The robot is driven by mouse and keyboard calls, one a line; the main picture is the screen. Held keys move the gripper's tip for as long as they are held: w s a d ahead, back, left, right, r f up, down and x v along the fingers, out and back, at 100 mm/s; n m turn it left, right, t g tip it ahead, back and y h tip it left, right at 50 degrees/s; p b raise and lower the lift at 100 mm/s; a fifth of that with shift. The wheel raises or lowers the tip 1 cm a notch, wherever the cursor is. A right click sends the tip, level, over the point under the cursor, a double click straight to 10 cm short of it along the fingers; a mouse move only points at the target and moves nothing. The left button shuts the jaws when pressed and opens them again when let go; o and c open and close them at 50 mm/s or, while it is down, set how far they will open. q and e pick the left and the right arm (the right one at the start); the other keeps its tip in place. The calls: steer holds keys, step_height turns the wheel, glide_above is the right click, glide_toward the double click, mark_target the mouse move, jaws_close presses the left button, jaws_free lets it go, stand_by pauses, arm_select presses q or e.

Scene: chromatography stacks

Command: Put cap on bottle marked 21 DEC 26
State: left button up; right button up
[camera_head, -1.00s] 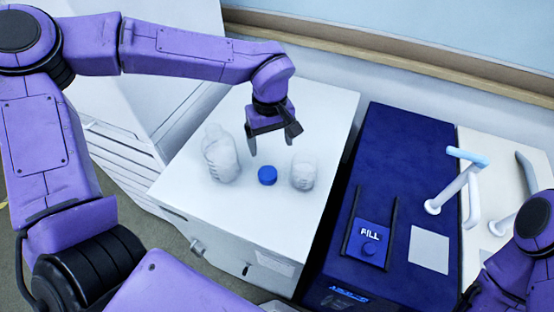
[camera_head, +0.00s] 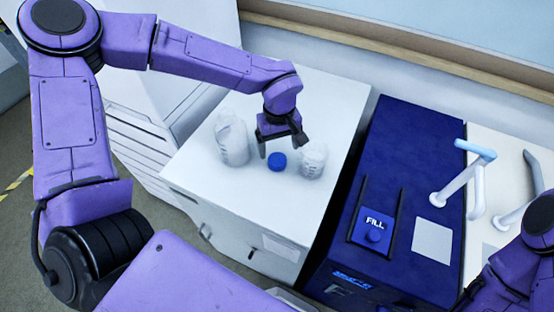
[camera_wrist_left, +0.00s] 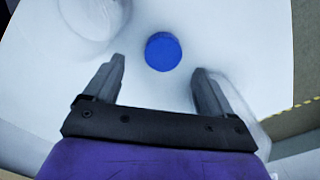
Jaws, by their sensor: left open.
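A blue cap (camera_head: 276,161) lies on a white cabinet top (camera_head: 300,95), between two pale bottles. The taller bottle (camera_head: 232,141) stands to its left and the shorter bottle (camera_head: 313,160) to its right. Their markings are too small to read. My left gripper (camera_head: 281,150) is open and empty, pointing down just above the cap. In the left wrist view the cap (camera_wrist_left: 163,51) shows beyond and between the two fingertips (camera_wrist_left: 160,72). Of my right arm only a part shows at the lower right; its gripper is out of view.
A dark blue machine (camera_head: 410,150) with a FILL button (camera_head: 374,235) stands right of the cabinet, across a narrow gap. A white tap-like handle (camera_head: 462,182) rises at the right. The cabinet's front and back areas are clear.

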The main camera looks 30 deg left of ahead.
mark_target(277, 159)
arm_select(q)
steer(key=f, duration=0.2)
steer(key=f+p, duration=0.1)
steer(key=f, duration=0.1)
steer(key=shift+s+a+f, duration=0.15)
steer(key=shift+s+f, duration=0.05)
steer(key=shift+f, duration=0.2)
steer(key=c, duration=1.1)
